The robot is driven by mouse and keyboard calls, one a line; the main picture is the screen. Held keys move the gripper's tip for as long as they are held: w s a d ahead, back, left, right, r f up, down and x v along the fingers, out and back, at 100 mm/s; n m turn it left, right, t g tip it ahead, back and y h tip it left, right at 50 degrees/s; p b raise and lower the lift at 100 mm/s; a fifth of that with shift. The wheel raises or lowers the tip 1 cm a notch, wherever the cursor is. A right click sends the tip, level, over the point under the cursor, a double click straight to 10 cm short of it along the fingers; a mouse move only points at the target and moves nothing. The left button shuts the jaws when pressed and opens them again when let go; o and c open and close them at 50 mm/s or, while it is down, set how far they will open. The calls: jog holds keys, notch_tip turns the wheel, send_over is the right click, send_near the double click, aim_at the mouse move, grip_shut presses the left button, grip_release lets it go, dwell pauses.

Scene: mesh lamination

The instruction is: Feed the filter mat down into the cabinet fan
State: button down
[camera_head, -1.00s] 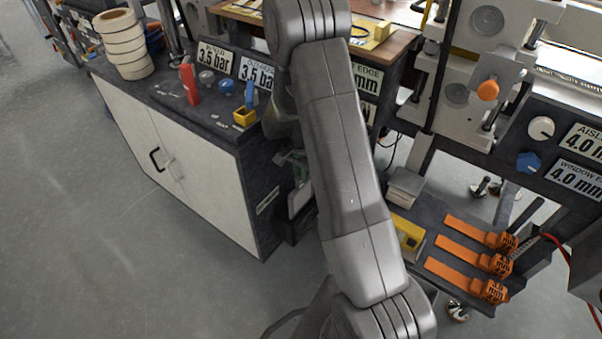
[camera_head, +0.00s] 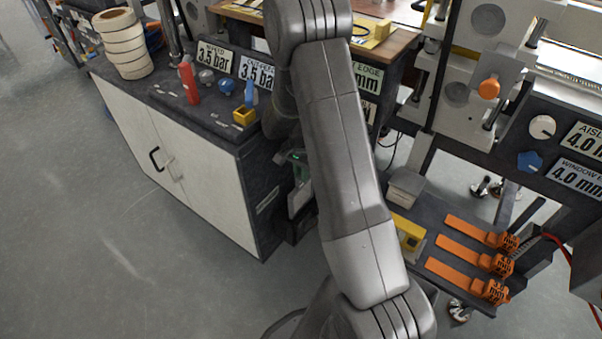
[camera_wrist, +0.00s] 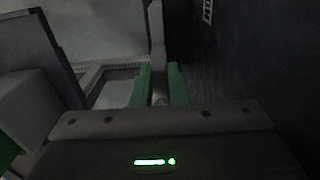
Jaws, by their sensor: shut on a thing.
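In the wrist view my gripper (camera_wrist: 159,68) has its two green fingers shut on a thin, pale grey upright piece (camera_wrist: 156,28), apparently the filter mat seen edge-on. To its left is a light grey frame with an opening (camera_wrist: 118,88), which looks like the cabinet fan's housing. Whether the mat's lower edge is inside it is hidden. In the head view my gripper (camera_head: 294,158) is low beside the cabinet's right end, largely hidden by my arm. A pale part (camera_head: 299,197) shows just below it; I cannot tell if it is mat or fan.
The cabinet (camera_head: 205,175) stands left of my arm, with tape rolls (camera_head: 124,45) and a red-handled item (camera_head: 188,83) on top. A cart shelf with orange tools (camera_head: 470,252) and a yellow block (camera_head: 408,232) is at right. The floor (camera_head: 90,220) at left is clear.

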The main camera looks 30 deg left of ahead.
aim_at(301, 196)
jog(key=shift+f, duration=0.2)
jog(key=shift+f+b, duration=4.3)
jog(key=shift+f, duration=1.3)
jog(key=c, duration=1.3)
grip_release()
jog(key=shift+c, duration=0.2)
